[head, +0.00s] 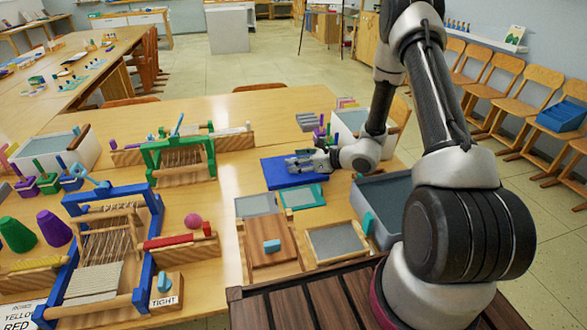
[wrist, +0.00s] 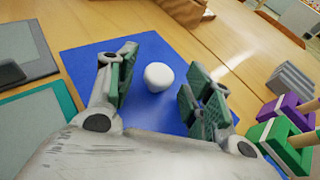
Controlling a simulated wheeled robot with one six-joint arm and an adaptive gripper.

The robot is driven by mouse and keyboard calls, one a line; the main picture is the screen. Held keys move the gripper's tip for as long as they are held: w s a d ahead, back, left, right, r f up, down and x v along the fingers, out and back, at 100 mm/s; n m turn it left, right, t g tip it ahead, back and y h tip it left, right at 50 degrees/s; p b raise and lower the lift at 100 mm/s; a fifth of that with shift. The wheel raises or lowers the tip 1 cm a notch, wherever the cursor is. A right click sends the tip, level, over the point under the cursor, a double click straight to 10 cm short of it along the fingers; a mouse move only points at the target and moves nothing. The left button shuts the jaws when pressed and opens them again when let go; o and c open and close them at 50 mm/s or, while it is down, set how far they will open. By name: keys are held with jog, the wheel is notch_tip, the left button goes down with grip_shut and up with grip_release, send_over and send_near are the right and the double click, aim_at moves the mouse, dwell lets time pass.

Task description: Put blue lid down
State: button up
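The blue lid (head: 277,177) is a flat blue square on the table, right of the green loom. In the wrist view the blue lid (wrist: 88,58) fills the middle, with a round white knob (wrist: 158,77) on top. My gripper (head: 297,162) is low over the lid, reaching in from the right. In the wrist view my gripper (wrist: 162,66) is open, its two green-padded fingers on either side of the knob with a gap at each side. What lies under the lid is hidden.
Grey and teal-edged panels (head: 303,197) lie in front of the lid. A wooden board with a teal knob (head: 272,246) and a grey bin (head: 388,203) are nearer me. The green loom (head: 180,158) stands left. Purple and green blocks (wrist: 290,125) stand close at the right.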

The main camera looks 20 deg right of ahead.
grip_shut()
jog(key=shift+r, duration=0.1)
